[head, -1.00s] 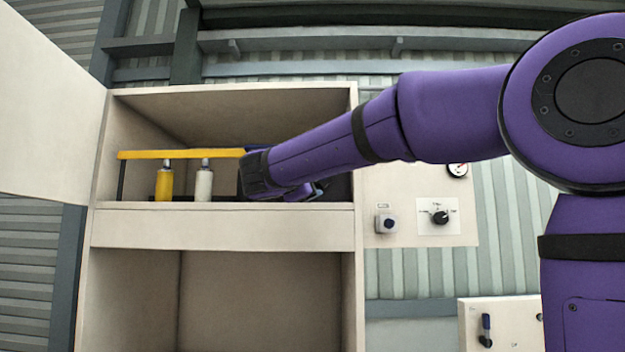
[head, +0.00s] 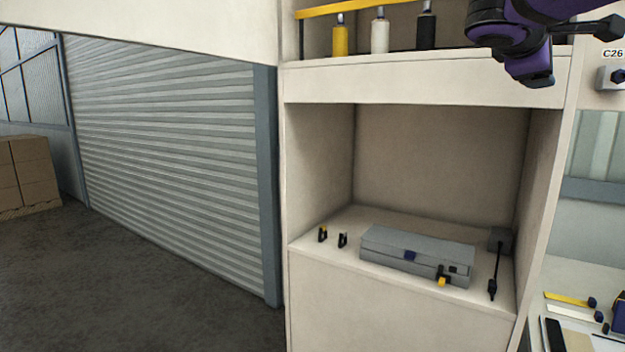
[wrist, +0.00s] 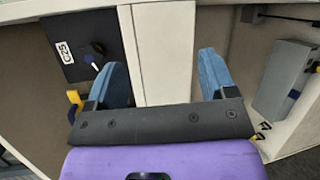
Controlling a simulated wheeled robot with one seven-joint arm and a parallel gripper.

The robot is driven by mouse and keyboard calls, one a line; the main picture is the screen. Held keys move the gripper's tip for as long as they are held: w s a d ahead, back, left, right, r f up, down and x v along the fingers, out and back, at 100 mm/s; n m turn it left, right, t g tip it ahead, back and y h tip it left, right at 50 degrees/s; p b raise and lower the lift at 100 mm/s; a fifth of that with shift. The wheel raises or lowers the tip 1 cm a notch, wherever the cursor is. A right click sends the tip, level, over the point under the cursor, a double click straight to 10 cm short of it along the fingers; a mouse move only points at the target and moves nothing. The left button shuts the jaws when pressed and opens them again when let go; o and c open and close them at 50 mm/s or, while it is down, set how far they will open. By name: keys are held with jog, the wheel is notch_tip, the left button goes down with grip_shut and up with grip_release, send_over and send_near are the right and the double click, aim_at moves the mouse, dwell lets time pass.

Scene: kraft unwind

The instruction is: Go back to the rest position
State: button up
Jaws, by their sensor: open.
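My gripper shows in the wrist view (wrist: 165,80) with its two blue fingers spread wide and nothing between them. In the head view, my purple and black wrist and gripper (head: 525,60) hang at the upper right, in front of the cabinet's upper shelf edge. The fingertips are hard to make out there. A pale upright panel of the cabinet lies behind the fingers in the wrist view.
The upper shelf (head: 425,80) holds a yellow bottle (head: 340,39), a white bottle (head: 380,35) and a black bottle (head: 426,32) under a yellow bar (head: 350,8). A grey case (head: 415,247) lies in the lower bay. The floor at left (head: 130,290) is clear.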

jog(key=s+a+f+m+g+y, duration=0.1)
jog(key=s+a+f+m+y, duration=0.1)
jog(key=s+f, duration=0.5)
jog(key=s+a+f+m+g+y, duration=0.1)
jog(key=s+a+f+m+y, duration=0.2)
jog(key=s+f+y, duration=0.3)
jog(key=s+a+f+m+g+y, duration=0.1)
jog(key=s+a+f+m+y, duration=0.2)
jog(key=s+f, duration=0.6)
notch_tip(320, 180, down, 5)
jog(key=shift+r+m+g+y, duration=0.15)
jog(key=shift+m+g+y, duration=0.25)
jog(key=shift+y, duration=0.6)
